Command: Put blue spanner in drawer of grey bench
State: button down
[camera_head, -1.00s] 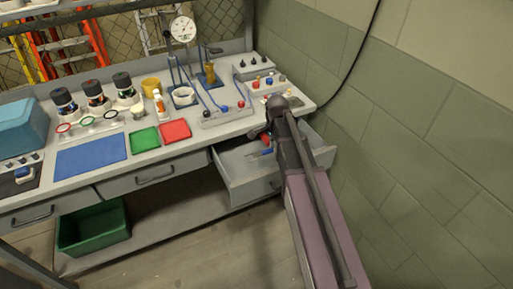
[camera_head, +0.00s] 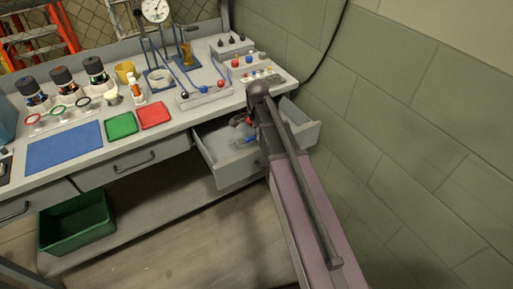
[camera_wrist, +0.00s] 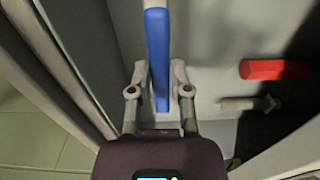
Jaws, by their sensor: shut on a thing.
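The blue spanner (camera_wrist: 157,50) is between the fingers of my gripper (camera_wrist: 158,78), which is shut on its blue handle in the wrist view. The drawer (camera_head: 232,172) of the grey bench (camera_head: 180,118) is pulled open in the head view. A bit of blue (camera_head: 250,139) shows over the drawer, beside my arm. In the wrist view the spanner lies over the pale drawer floor (camera_wrist: 205,65); I cannot tell whether it touches it. The spanner's far end is out of the wrist view. My arm hides part of the drawer in the head view.
A red object (camera_wrist: 275,69) and a grey bolt-like piece (camera_wrist: 248,103) lie to the right in the drawer. The green wall (camera_head: 400,150) stands close on the right. A green bin (camera_head: 77,222) sits on the lower shelf. Bottles, mats and instruments fill the bench top.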

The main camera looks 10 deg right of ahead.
aim_at(257, 143)
jog(key=shift+f+b, duration=0.55)
jog(key=shift+f, duration=0.35)
jog(key=shift+f+b, duration=1.85)
jog(key=shift+f, duration=0.05)
jog(key=shift+f, duration=0.15)
jog(key=c, duration=0.6)
grip_release()
jog(key=shift+r, duration=0.25)
notch_tip(257, 143, up, 12)
jog(key=p, duration=1.2)
